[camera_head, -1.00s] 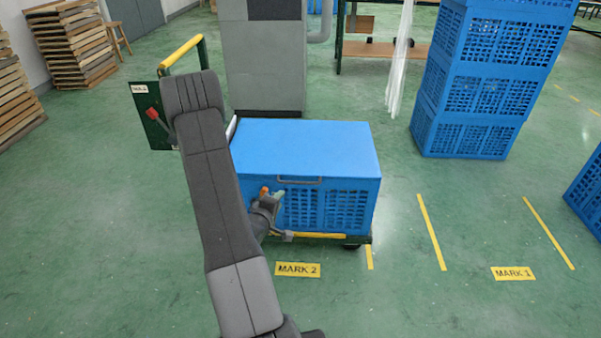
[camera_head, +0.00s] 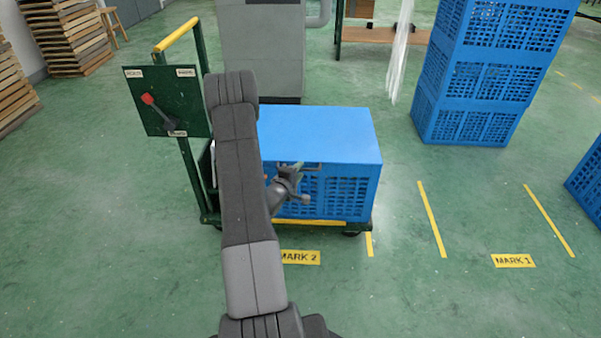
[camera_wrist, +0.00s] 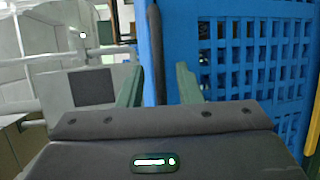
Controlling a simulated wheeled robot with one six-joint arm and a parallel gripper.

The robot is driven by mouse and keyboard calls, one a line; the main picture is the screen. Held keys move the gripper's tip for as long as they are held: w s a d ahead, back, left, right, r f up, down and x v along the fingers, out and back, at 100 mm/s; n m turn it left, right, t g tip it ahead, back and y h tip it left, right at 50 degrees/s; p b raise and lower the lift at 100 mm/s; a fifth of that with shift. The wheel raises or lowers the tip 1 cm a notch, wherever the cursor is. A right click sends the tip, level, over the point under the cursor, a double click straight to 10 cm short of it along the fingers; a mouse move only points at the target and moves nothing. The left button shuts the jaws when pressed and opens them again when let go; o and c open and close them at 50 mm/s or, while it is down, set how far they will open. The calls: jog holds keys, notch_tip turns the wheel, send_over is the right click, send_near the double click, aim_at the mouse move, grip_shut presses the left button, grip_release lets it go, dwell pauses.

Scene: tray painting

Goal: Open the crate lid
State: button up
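The blue crate (camera_head: 345,197) sits on a green cart with its flat blue lid (camera_head: 318,132) closed. A grey handle (camera_head: 314,166) is on the front near the lid's edge. My gripper (camera_head: 292,170) is in front of the crate, at the left end of this handle. In the wrist view, its two green fingers (camera_wrist: 160,84) are apart, with a dark bar (camera_wrist: 155,45), apparently the handle, between them. Contact with it cannot be told. The crate's slotted wall (camera_wrist: 265,60) fills the right of the wrist view. My arm hides the crate's left side.
The cart has a yellow push bar (camera_head: 175,34) and a panel with a red-tipped lever (camera_head: 160,112). A grey cabinet (camera_head: 260,50) stands behind. Stacked blue crates (camera_head: 480,90) stand at the right. The floor between them and the cart is clear.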

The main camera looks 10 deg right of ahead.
jog(key=shift+x, duration=0.95)
grip_shut()
jog(key=shift+r, duration=0.2)
